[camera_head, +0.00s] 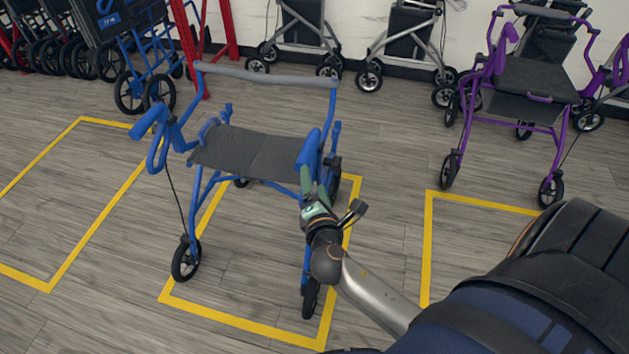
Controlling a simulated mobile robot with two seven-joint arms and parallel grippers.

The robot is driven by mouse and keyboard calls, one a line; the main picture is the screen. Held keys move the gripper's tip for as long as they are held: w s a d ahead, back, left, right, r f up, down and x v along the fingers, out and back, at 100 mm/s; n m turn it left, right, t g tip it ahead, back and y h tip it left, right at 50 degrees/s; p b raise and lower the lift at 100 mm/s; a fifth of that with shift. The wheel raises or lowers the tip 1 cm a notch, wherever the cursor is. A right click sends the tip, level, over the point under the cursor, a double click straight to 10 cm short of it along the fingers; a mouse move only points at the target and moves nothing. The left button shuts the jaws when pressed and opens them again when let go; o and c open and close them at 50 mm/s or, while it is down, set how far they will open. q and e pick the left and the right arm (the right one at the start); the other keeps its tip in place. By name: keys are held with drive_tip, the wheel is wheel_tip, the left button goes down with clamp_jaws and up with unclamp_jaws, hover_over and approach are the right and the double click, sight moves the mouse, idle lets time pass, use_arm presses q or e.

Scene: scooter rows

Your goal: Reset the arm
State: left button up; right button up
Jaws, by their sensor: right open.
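A blue rollator (255,146) with a dark grey seat stands upright at the picture's centre, over a yellow floor outline (240,321). My right arm comes in from the lower right. My right gripper (315,187) is open at the rollator's right blue handle (309,147), just below it. Its green fingers overlap the handle and frame in the picture. I cannot tell whether they touch. The gripper hides part of the rollator's right front leg. My left gripper is out of view.
A purple rollator (520,85) stands at the right, behind another yellow outline (429,245). More rollators line the wall, including a blue one (138,38) beside a red frame (190,40). An empty yellow outline (98,222) and bare floor lie at the left.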

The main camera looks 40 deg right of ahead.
drive_tip(key=shift+s, duration=0.1)
idle(0.5)
use_arm(q)
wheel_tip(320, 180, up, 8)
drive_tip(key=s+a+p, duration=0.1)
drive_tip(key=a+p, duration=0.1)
drive_tip(key=p, duration=0.8)
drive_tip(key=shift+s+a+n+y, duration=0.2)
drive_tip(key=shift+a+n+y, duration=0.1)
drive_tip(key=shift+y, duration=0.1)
use_arm(e)
drive_tip(key=s+a+f+m+g+y, duration=0.2)
drive_tip(key=s+a+f+m+y, duration=0.1)
drive_tip(key=s+a+m, duration=0.3)
drive_tip(key=s+a+f+m+g+y, duration=0.2)
drive_tip(key=s+a+m+y, duration=0.3)
drive_tip(key=s+m, duration=0.5)
drive_tip(key=shift+a+f+m+g+y, duration=0.35)
drive_tip(key=shift+f+m+y, duration=0.1)
drive_tip(key=shift+y, duration=0.25)
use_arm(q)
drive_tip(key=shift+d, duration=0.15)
use_arm(e)
drive_tip(key=shift+s, duration=0.1)
